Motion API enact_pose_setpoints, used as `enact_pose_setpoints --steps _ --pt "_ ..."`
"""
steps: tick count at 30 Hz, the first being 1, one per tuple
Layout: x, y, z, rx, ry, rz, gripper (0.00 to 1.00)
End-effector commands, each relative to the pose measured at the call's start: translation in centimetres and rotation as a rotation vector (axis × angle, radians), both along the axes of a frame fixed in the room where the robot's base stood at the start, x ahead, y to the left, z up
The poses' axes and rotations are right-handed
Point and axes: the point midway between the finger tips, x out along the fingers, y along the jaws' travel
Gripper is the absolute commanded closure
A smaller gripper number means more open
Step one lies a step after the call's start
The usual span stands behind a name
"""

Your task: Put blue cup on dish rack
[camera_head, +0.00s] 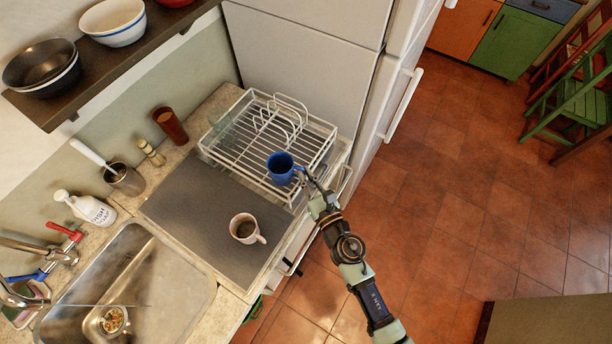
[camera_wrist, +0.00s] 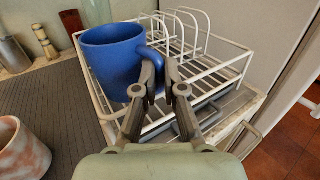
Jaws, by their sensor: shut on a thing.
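The blue cup (camera_head: 280,168) is upright at the front edge of the white dish rack (camera_head: 322,152) in the head view. In the wrist view the blue cup (camera_wrist: 112,60) is at the upper left, with its handle between the fingers. My gripper (camera_head: 302,176) is shut on the cup's handle; its fingers also show in the wrist view (camera_wrist: 160,75). The white wire rack (camera_wrist: 222,72) lies behind and to the right of the cup there. I cannot tell whether the cup touches the rack.
A whitish mug (camera_head: 245,229) stands on the dark drying mat (camera_head: 190,222) in front of the rack. The sink (camera_head: 130,285) is at lower left. A shelf (camera_head: 150,45) with bowls overhangs the counter. A tall white fridge (camera_head: 310,50) stands behind the rack.

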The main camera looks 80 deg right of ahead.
Motion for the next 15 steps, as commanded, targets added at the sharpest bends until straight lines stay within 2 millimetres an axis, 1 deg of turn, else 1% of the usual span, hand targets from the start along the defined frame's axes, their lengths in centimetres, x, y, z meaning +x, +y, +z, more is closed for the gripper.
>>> enact_pose_setpoints --steps 7,8,12,15 --pt "0.00 0.00 -0.95 0.000 0.000 0.000 1.00" --pt "0.00 0.00 -0.93 0.000 0.000 0.000 0.90" --pt "0.00 0.00 -0.80 0.000 0.000 0.000 0.66" --pt "0.00 0.00 -0.80 0.000 0.000 0.000 0.66"
